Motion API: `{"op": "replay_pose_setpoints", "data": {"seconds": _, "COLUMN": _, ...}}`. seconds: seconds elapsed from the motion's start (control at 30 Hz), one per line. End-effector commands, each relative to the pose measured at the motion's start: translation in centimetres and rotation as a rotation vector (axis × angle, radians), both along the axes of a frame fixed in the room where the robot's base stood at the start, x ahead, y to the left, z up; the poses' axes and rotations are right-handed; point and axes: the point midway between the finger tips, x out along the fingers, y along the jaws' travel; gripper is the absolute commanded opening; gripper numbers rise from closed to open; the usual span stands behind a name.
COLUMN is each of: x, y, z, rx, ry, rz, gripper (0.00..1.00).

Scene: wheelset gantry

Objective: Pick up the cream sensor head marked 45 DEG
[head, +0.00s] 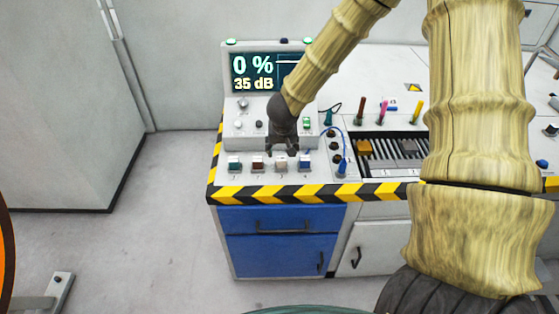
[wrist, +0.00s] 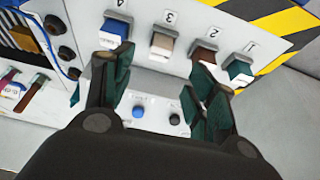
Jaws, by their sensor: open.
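The cream sensor head (head: 281,163) stands in the third place of a row of blocks on the console's front panel. In the wrist view the cream block (wrist: 162,43) shows beside the number 3, ahead of my fingers. I cannot read any 45 DEG mark on it. My gripper (head: 282,150) points down just over the row and hides part of it. In the wrist view my gripper (wrist: 160,72) is open, its dark green-padded fingers apart with nothing between them.
A teal block (wrist: 240,69) and a brown block (wrist: 206,54) stand to one side of the cream one, a blue block (wrist: 117,28) to the other. A display (head: 254,72) reads 0 % and 35 dB. A slotted tray (head: 385,150) and blue cable (head: 343,145) lie to the right.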

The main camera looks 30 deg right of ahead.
Motion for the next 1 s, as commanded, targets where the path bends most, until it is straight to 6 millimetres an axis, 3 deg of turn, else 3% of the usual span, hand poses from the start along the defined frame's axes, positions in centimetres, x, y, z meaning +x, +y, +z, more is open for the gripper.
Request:
{"op": "replay_pose_setpoints", "data": {"seconds": 0.4, "x": 1.5, "y": -0.7, "z": -4.0, "rx": 0.001, "ry": 0.002, "rz": 0.002, "gripper": 0.57}}
{"op": "replay_pose_setpoints", "data": {"seconds": 1.0, "x": 2.9, "y": -2.0, "z": -7.2, "rx": 0.001, "ry": 0.002, "rz": -0.002, "gripper": 0.57}}
